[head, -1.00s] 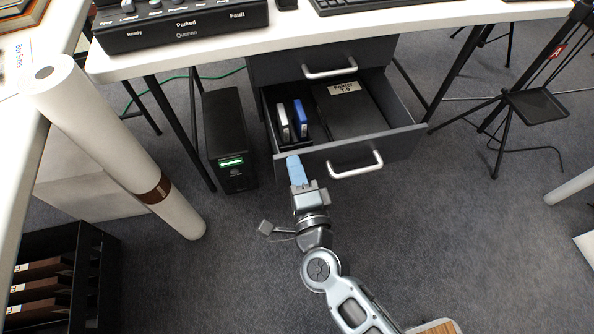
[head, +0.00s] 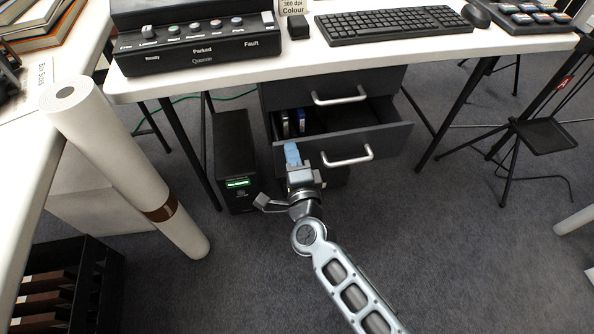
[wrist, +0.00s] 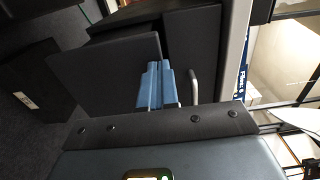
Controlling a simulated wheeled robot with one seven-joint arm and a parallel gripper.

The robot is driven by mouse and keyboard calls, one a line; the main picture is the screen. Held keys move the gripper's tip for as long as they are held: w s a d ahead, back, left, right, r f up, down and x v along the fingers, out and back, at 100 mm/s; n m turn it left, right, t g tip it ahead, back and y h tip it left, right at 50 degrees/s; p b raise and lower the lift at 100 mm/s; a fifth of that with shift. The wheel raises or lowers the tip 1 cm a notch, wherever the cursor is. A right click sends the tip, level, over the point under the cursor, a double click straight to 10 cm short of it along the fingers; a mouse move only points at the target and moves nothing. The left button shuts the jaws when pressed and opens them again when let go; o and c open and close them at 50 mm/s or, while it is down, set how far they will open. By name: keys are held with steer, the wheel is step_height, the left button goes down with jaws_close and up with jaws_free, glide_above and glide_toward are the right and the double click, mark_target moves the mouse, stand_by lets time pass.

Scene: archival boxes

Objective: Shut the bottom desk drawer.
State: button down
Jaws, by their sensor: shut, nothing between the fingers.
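The bottom desk drawer (head: 388,143) is dark grey and stands partly open under the white desk. Its silver bar handle (head: 347,159) is on the front panel. Two upright cases, one white and one blue, show inside at the left; the rest of the inside is shaded. My gripper (head: 292,153) is shut and empty, with its blue fingertips at the left end of the drawer front, left of the handle. They appear to touch the panel, but exact contact is unclear. The blue fingers (wrist: 156,86) also show against dark panels in the wrist view.
The shut drawer (head: 340,86) above has its own handle. A black unit with a green display (head: 237,160) stands close left of my gripper. A long white roll (head: 135,180) leans at the left. Desk legs and a black stand (head: 543,135) are at the right. Floor in front is clear.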

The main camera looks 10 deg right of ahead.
mark_target(288, 141)
steer(key=shift+w+b, duration=0.45)
steer(key=shift+w, duration=3.05)
